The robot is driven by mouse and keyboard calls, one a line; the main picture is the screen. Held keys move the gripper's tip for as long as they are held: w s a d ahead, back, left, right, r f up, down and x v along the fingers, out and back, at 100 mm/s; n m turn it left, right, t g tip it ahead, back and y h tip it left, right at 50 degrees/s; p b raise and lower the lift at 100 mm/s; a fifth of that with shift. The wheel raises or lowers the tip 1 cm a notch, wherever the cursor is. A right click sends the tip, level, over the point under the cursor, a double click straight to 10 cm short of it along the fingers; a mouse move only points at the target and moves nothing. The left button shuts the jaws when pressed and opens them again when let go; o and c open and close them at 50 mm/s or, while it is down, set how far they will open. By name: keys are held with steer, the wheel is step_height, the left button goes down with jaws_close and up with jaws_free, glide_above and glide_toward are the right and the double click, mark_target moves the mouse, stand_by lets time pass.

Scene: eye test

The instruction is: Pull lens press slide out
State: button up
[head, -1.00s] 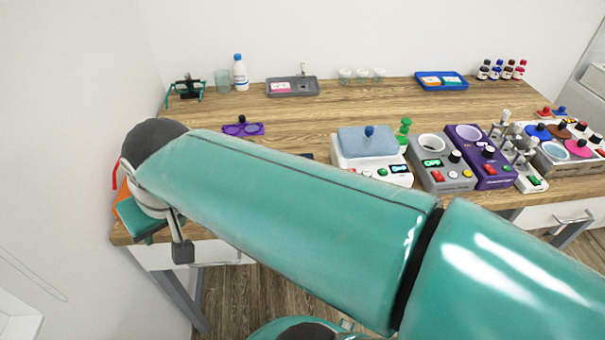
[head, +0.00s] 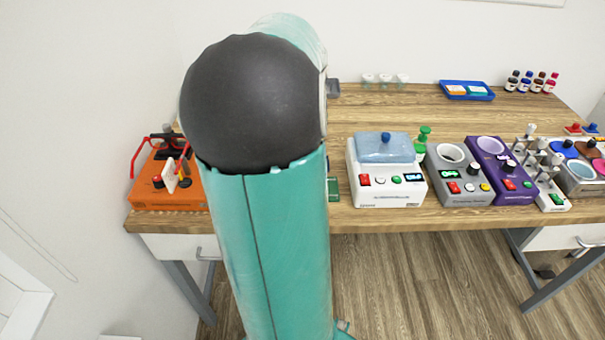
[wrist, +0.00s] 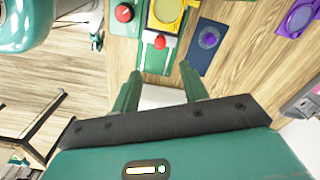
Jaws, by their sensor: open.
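In the wrist view, a green device lies on the wooden table, with a yellow ring-shaped slide (wrist: 168,12) at its top. A red knob (wrist: 159,42) with a pale strip beside it sits at the near part of this device. I take this to be the lens press, but its far end is cut off. My gripper (wrist: 160,71) is open and empty. Its two green fingers point toward the red knob, with the fingertips short of it and apart from it. In the head view, my arm hides the gripper and most of the device.
A red button (wrist: 123,13) is left of the knob, and a dark blue plate (wrist: 208,45) lies right. In the head view, an orange device (head: 165,190) is left of my arm, and a white machine (head: 387,185) stands right.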

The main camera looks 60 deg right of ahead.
step_height(320, 180, down, 12)
stand_by(0.4)
jaws_close()
